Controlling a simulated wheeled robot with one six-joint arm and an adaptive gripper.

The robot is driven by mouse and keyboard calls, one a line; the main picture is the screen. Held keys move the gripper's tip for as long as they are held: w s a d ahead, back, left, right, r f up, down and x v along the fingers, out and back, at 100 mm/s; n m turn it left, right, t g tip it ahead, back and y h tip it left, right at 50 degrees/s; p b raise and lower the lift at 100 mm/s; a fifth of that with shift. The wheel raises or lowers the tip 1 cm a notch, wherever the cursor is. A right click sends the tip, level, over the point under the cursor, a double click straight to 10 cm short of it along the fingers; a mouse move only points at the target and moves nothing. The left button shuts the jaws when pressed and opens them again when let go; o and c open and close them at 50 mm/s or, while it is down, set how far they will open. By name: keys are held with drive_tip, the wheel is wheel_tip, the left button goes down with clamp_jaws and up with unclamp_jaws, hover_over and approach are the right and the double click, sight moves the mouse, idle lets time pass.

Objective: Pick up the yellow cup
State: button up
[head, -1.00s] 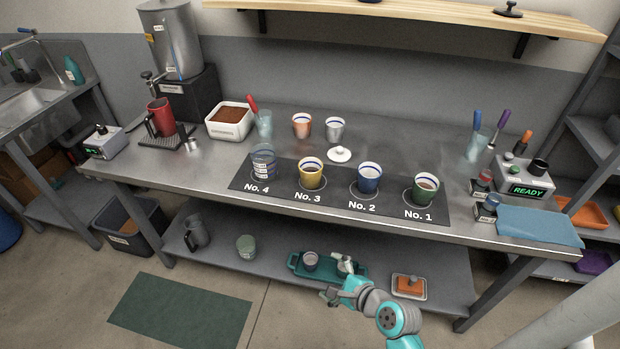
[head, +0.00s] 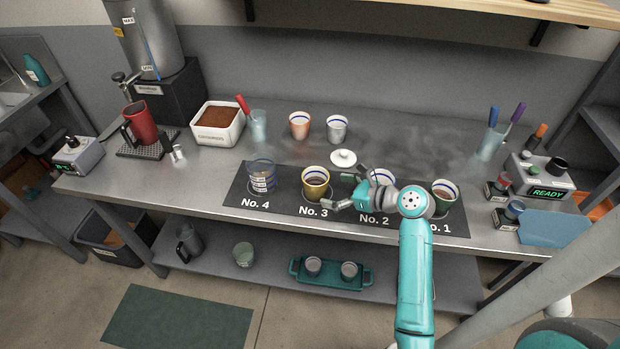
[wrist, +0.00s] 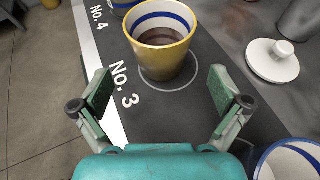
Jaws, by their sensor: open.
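The yellow cup (head: 315,184) stands upright on the dark mat (head: 284,204), by the label No. 3. It has a white inside with a blue band and holds a brown liquid or fill. In the wrist view the yellow cup (wrist: 160,55) is straight ahead, beyond the fingertips. My gripper (head: 343,191) is open and empty, just right of the cup in the head view. In the wrist view my gripper (wrist: 163,95) shows its two fingers spread wide apart, with neither touching the cup.
The blue cup (head: 382,177) is partly hidden behind my gripper, and its rim (wrist: 292,162) is close at the wrist view's lower right. A white lid (head: 343,158) lies behind the mat. A clear cup (head: 261,175) stands left, a green cup (head: 443,194) right.

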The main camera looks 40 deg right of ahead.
drive_tip(key=shift+x, duration=3.55)
drive_tip(key=shift+r, duration=0.1)
drive_tip(key=c, duration=1.6)
drive_tip(key=shift+o, duration=0.2)
drive_tip(key=shift+r, duration=0.2)
